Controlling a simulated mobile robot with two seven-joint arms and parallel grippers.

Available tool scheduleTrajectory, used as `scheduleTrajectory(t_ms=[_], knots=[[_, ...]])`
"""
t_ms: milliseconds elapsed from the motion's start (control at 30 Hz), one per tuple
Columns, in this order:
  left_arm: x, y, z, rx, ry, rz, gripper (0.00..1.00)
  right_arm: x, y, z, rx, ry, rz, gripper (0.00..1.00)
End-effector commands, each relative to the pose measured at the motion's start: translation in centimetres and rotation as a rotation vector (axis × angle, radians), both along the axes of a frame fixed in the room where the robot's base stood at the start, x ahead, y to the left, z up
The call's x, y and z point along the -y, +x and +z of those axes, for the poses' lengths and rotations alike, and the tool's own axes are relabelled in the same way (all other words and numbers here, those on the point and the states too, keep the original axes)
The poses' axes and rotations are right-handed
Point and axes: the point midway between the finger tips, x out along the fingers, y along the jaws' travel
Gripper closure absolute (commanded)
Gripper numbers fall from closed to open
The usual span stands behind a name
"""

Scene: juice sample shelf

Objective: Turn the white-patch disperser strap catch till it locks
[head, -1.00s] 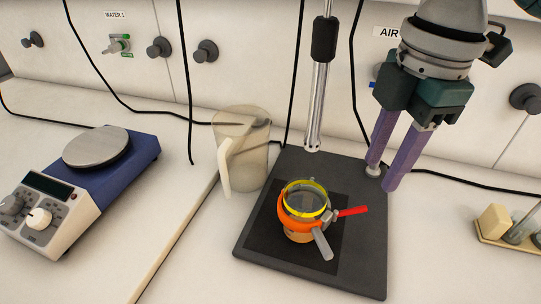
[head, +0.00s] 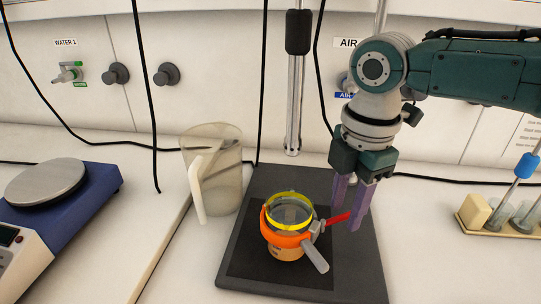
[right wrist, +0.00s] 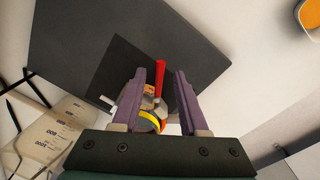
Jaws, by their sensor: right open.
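On the dark disperser base plate (head: 361,270) stands a small vessel (head: 286,252) with an orange strap (head: 284,240) around it and a yellow ring (head: 289,197) at its top. A red catch lever (head: 337,219) sticks out to the right from the strap's clasp, above a grey handle (head: 315,257). My right gripper (head: 347,218) is open, with purple fingers pointing down at the lever's outer end. In the right wrist view the red lever (right wrist: 160,78) appears between the fingers (right wrist: 170,72), nearer the left one. I cannot tell whether they touch. I make out no white patch. My left gripper is not in view.
A translucent jug (head: 215,175) stands left of the plate. The plate's front right is clear.

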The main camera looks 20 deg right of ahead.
Motion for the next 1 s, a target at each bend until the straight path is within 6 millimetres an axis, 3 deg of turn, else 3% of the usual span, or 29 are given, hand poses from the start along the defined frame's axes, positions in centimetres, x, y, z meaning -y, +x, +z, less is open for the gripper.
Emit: scheduleTrajectory(t_ms=[233, 633, 1000], knots=[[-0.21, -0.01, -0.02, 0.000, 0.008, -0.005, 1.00, -0.03, 0.00, -0.11, 0.000, 0.000, 0.000, 0.57], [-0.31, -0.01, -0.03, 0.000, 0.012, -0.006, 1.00, -0.01, -0.02, -0.08, 0.000, 0.000, 0.000, 1.00], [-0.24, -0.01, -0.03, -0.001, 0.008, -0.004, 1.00, -0.02, -0.02, -0.06, -0.001, 0.000, 0.000, 1.00]])
